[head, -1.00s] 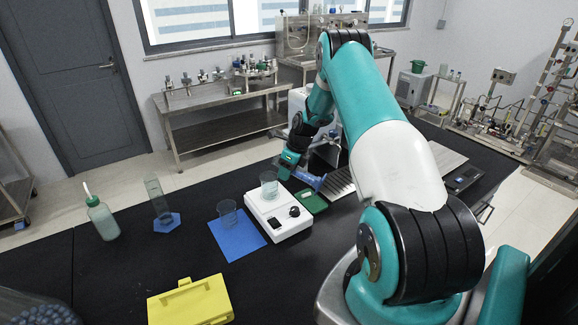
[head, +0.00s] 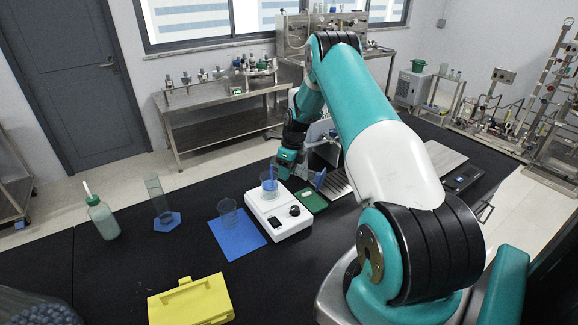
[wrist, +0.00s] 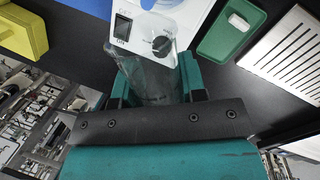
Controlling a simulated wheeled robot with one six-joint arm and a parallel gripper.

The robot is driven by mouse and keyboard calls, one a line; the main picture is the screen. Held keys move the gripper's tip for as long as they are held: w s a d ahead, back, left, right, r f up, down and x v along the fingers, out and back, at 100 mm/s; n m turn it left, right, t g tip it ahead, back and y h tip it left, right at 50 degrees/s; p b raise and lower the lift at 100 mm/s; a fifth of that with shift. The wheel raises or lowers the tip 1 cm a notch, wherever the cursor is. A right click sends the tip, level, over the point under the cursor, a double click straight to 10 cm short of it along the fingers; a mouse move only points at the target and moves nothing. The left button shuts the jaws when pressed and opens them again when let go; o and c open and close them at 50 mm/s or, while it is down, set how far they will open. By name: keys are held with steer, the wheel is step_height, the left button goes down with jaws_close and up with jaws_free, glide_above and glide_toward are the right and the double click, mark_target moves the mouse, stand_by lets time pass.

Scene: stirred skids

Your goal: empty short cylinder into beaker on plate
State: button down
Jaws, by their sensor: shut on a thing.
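My gripper (head: 288,168) is shut on the short cylinder, a clear glass tube with a blue base (head: 319,178). It holds the cylinder tilted well over, base to the right and mouth end to the left at the beaker. The clear beaker (head: 270,188) stands upright on the white plate device (head: 278,222). I cannot tell whether liquid is flowing, or whether the cylinder touches the beaker. In the wrist view the glass cylinder (wrist: 150,82) lies between the jaws, with the plate device (wrist: 180,15) beyond it.
A second beaker (head: 228,213) stands on a blue mat (head: 238,243). A tall cylinder (head: 157,197) on a blue foot and a wash bottle (head: 102,218) stand to the left. A yellow case (head: 190,302) is in front. A green-and-white item (head: 310,200) lies right of the plate device.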

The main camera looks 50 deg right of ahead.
steer(key=shift+g+b, duration=0.5)
steer(key=shift+g, duration=0.3)
stand_by(1.7)
steer(key=shift+w+f+g+h+b, duration=0.15)
steer(key=shift+g+h+b, duration=0.25)
steer(key=shift+g+b, duration=0.6)
stand_by(2.2)
steer(key=shift+r+g+b, duration=0.35)
steer(key=shift+g+b, duration=0.15)
steer(key=shift+b, duration=0.15)
stand_by(1.6)
